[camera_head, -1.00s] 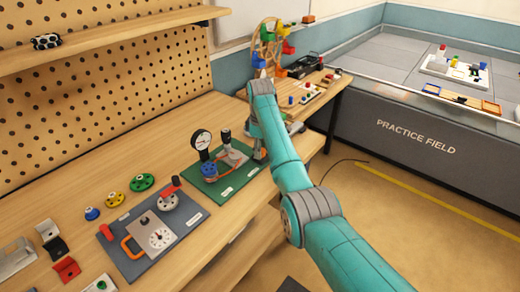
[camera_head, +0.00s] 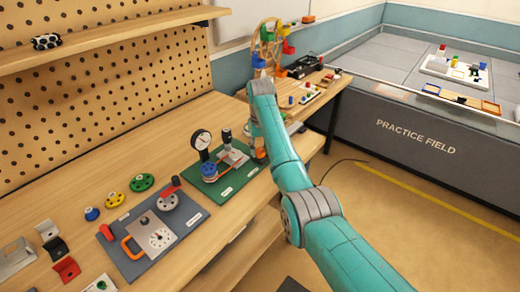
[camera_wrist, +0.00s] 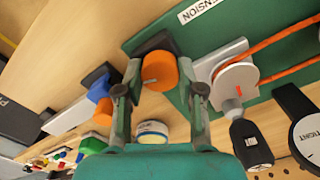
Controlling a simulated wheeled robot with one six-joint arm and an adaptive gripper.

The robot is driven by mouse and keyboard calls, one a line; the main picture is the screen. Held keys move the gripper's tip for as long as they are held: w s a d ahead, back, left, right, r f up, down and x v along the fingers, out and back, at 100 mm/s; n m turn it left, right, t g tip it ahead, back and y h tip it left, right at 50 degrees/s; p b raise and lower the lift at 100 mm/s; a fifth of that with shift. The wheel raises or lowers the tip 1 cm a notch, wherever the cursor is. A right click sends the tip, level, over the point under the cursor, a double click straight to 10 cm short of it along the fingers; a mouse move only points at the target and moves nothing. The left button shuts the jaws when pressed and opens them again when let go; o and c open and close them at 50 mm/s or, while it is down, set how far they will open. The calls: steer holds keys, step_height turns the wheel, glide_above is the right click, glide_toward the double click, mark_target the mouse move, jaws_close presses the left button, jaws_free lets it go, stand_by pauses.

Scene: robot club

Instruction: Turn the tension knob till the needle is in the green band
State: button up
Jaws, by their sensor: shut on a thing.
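The orange tension knob (camera_wrist: 161,70) sits on the green board (camera_wrist: 262,17) beside a label with "TENSION" partly visible. My gripper (camera_wrist: 160,80) is shut on the knob, one finger on each side. A pale line shows on the knob's face. In the head view, the green board (camera_head: 222,190) carries a round dial gauge (camera_head: 201,140) on a post, and my arm hides most of the knob. The needle is too small there to place against a green band. In the wrist view, only part of the gauge (camera_wrist: 312,138), marked "TIGHT", shows at the right edge.
A grey pulley (camera_wrist: 236,80) with an orange belt and a black cylinder (camera_wrist: 250,145) stand right of my gripper. A grey board (camera_head: 135,262) with a dial lies left along the bench. Coloured wheels and brackets lie nearby.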

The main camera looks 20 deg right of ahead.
mark_target(260, 150)
steer(key=shift+m, duration=1)
steer(key=o, duration=1.1)
steer(key=shift+o, duration=0.2)
steer(key=shift+r, duration=3.7)
